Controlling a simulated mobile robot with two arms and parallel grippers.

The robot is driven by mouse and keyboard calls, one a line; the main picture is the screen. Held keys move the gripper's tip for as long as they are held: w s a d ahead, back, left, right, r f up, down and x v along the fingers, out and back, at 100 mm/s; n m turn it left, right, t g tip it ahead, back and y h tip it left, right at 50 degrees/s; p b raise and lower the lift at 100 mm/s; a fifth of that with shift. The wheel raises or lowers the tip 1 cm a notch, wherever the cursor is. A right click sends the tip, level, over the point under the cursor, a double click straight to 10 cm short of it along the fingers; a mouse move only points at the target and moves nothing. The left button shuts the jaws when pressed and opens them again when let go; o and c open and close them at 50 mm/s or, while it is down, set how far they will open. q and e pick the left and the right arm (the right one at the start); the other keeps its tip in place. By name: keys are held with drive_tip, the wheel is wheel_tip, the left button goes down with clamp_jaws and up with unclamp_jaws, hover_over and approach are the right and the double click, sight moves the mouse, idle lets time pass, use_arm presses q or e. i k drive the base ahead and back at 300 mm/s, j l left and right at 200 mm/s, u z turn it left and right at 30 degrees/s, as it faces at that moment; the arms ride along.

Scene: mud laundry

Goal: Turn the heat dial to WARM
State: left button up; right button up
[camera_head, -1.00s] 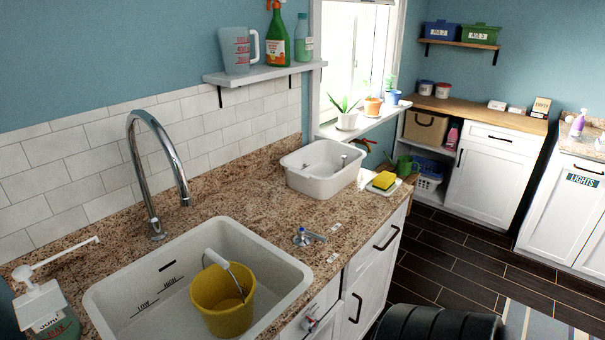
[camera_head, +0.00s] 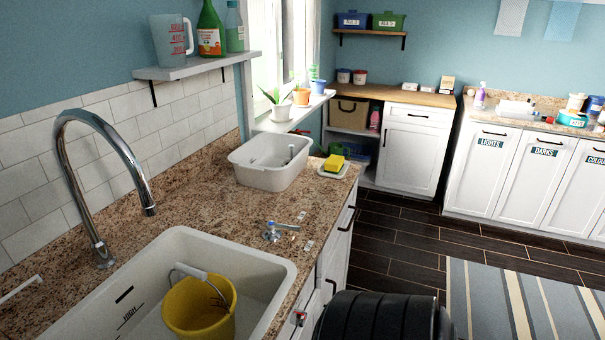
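No heat dial with readable WARM lettering shows. A small metal knob with a blue part (camera_head: 272,231) stands on the granite counter right of the sink, with small pale labels (camera_head: 302,216) near it. A small red and white fitting (camera_head: 299,318) is on the cabinet front below the sink's right side. Either is too small to read, and I cannot tell whether one is the dial. Neither of my grippers is in view.
A white sink (camera_head: 270,270) holds a yellow bucket (camera_head: 200,308) under a curved chrome faucet (camera_head: 100,130). A white basin (camera_head: 268,178) and a yellow sponge (camera_head: 334,163) stand farther along the counter. A dark rounded object (camera_head: 375,318) fills the bottom edge.

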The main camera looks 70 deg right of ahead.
sight(299, 318)
drive_tip(key=z, duration=2)
drive_tip(key=i+l+u, duration=0.1)
drive_tip(key=u, duration=0.4)
drive_tip(key=l+u, duration=0.25)
drive_tip(key=u, duration=0.2)
drive_tip(key=i+l+u, duration=0.1)
drive_tip(key=l+u, duration=0.15)
drive_tip(key=u, duration=0.25)
drive_tip(key=l+u, duration=0.25)
drive_tip(key=u, duration=0.25)
